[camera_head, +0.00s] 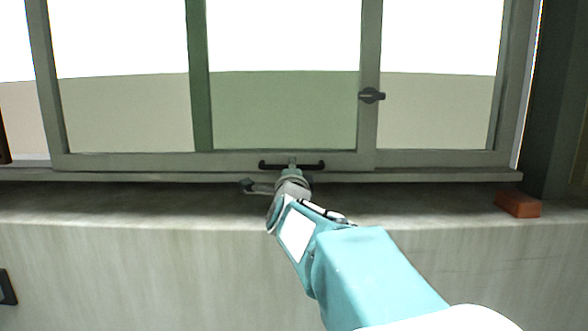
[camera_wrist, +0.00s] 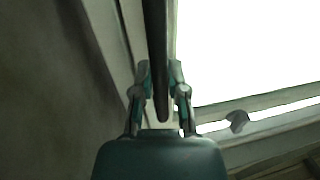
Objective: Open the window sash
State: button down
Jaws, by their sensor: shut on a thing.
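The window sash (camera_head: 262,161) is a grey-green frame with glass panes, standing above a concrete sill. A dark bar handle (camera_head: 311,165) is fixed along its bottom rail. My gripper (camera_head: 292,168) reaches up to the handle from below and covers its middle. In the wrist view, the two fingers of my gripper (camera_wrist: 160,80) stand on either side of the dark handle bar (camera_wrist: 156,40), shut on it. A small dark latch (camera_head: 371,95) sits on the upright to the right of the handle; it also shows in the wrist view (camera_wrist: 237,120).
A concrete ledge (camera_head: 420,203) runs below the window. An orange-brown brick (camera_head: 518,204) lies on it at the right. A dark post stands at the far right. The ledge between my gripper and the brick is clear.

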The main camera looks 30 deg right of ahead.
jog(key=shift+f, duration=0.3)
jog(key=c, duration=0.6)
grip_release()
jog(key=shift+c, duration=0.2)
jog(key=shift+d+r, duration=0.1)
jog(key=v, duration=1.2)
jog(key=shift+w, duration=0.1)
